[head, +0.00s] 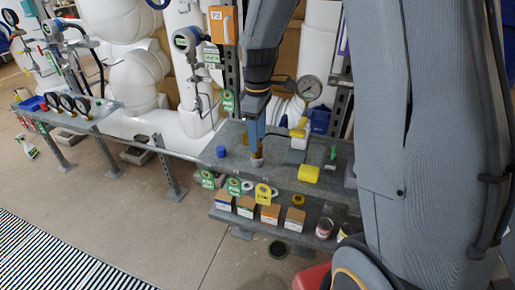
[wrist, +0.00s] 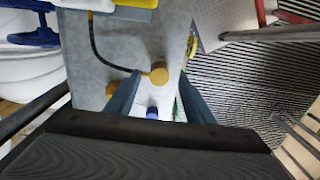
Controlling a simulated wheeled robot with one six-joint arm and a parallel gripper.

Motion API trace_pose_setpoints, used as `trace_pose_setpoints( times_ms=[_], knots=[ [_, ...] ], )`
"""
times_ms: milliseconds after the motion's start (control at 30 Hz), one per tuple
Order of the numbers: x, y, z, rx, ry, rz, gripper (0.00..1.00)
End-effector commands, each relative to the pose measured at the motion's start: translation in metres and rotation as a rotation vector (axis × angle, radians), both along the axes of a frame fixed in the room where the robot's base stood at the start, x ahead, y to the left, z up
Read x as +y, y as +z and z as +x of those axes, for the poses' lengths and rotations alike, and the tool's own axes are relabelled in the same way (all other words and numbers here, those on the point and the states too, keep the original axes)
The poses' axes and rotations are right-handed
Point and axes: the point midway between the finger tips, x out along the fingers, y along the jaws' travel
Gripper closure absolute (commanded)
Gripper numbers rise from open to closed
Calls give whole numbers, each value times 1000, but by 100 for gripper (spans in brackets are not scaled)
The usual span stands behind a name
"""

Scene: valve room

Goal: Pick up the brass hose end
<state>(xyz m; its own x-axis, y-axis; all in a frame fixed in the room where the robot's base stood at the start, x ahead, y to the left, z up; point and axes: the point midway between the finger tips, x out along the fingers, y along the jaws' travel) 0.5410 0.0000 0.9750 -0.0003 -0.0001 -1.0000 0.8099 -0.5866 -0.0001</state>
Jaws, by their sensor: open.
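The brass hose end (wrist: 159,76) is a round yellow-brown piece at the end of a thin black hose in the wrist view. It shows between the tips of my gripper (wrist: 160,82), whose two blue fingers are apart, with a gap visible on each side. In the head view my gripper (head: 256,148) points down over the grey bench, and the hose end (head: 257,161) shows at its tips, partly hidden by the fingers. I cannot tell how deep it sits between them.
The grey bench (head: 275,175) holds a blue cap (head: 221,151) to the left and a yellow block (head: 308,173) to the right. A pressure gauge (head: 309,88) stands behind. Several small boxes (head: 246,207) sit on the lower shelf, below hanging tags.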

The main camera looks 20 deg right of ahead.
Motion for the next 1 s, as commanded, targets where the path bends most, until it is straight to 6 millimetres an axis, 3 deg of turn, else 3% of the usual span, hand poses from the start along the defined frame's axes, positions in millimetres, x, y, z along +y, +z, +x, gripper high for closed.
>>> trace_pose_setpoints(
  times_ms=[333, 633, 667, 900, 1000],
  knots=[
    [0, -39, 0, 1, -1, 0, 52],
    [0, -43, 1, 0, -2, 0, 52],
    [0, -43, 1, 0, -2, 0, 53],
    [0, -43, 1, 0, -2, 0, 92],
    [0, -43, 1, 0, -2, 0, 92]
  ],
)
